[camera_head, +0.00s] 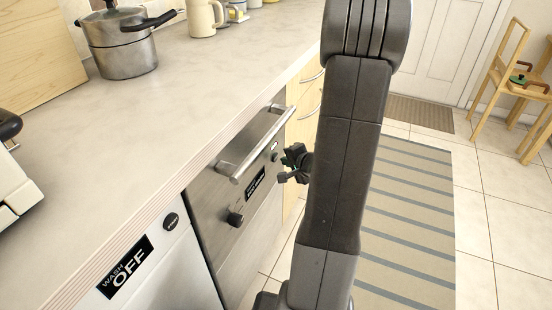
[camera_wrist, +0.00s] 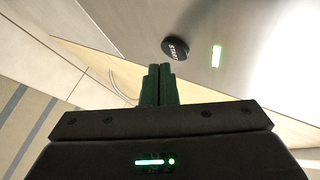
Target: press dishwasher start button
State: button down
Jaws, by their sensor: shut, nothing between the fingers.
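My gripper (camera_head: 284,168) is at the right end of the panel in the head view. In the wrist view my gripper (camera_wrist: 160,70) is shut and empty, its tips just below and slightly left of the button. A gap shows in the picture between tips and button; the exact depth is unclear.
A black knob (camera_head: 235,219) and a dark display (camera_head: 255,183) are on the steel panel. A white appliance with a WASH OFF label (camera_head: 126,268) stands at the left. The counter (camera_head: 190,95) is above. A striped rug (camera_head: 408,230) lies on open floor at the right.

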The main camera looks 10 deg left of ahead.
jog(key=d, duration=0.2)
jog(key=s+d+b, duration=0.1)
jog(key=d, duration=0.2)
dwell(0.3)
jog(key=shift+a, duration=0.1)
dwell(0.4)
jog(key=p, duration=0.1)
jog(key=a+p, duration=0.1)
jog(key=p, duration=0.1)
jog(key=shift+w+r, duration=0.15)
jog(key=shift+r, duration=0.1)
jog(key=shift+d+p, duration=0.15)
jog(key=shift+p, duration=0.8)
